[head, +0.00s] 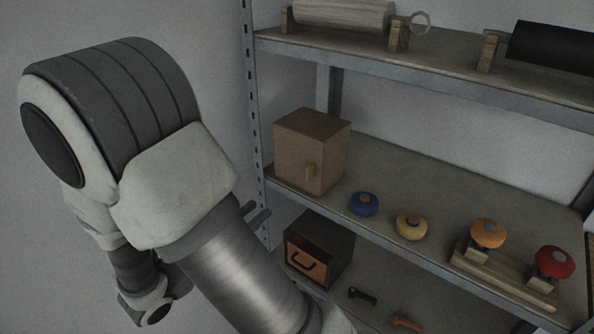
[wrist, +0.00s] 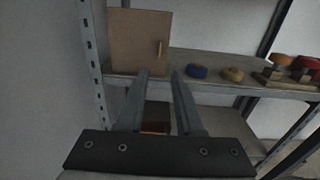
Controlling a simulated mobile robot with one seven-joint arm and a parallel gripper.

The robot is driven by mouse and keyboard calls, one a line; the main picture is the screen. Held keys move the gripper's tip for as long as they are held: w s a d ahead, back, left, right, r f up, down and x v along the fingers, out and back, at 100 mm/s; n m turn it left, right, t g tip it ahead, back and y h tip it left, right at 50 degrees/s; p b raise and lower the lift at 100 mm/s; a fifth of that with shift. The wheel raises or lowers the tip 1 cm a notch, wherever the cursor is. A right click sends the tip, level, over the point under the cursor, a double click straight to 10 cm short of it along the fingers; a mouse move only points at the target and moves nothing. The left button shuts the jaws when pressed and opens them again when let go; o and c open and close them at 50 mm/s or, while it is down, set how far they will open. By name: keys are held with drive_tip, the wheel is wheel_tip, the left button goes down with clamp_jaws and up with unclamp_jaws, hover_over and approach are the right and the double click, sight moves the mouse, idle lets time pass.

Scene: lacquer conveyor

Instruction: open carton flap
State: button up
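The carton (head: 301,157) is a brown box standing at the left end of the middle shelf. A small yellowish tab (head: 310,172) sticks out of its front face, near the right edge. In the wrist view the carton (wrist: 135,42) is ahead and to the upper left, with the tab (wrist: 159,48) upright on its front. The front looks closed. My gripper (wrist: 160,74) is open and empty, its two fingers apart, below and in front of the carton's lower right corner.
Blue (head: 363,203) and yellow (head: 410,226) round pieces lie right of the carton. Orange (head: 487,233) and red (head: 554,262) ones sit on a wooden rack (head: 500,275). A dark box with an orange drawer (head: 306,262) stands below. A metal post (head: 250,110) rises at the left.

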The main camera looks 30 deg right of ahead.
approach(305, 173)
drive_tip(key=d+r, duration=0.3)
drive_tip(key=d, duration=0.4)
drive_tip(key=shift+s+b, duration=0.2)
drive_tip(key=shift+b, duration=0.15)
drive_tip(key=shift+d+r, duration=0.1)
drive_tip(key=shift+r, duration=0.05)
clamp_jaws()
idle(0.8)
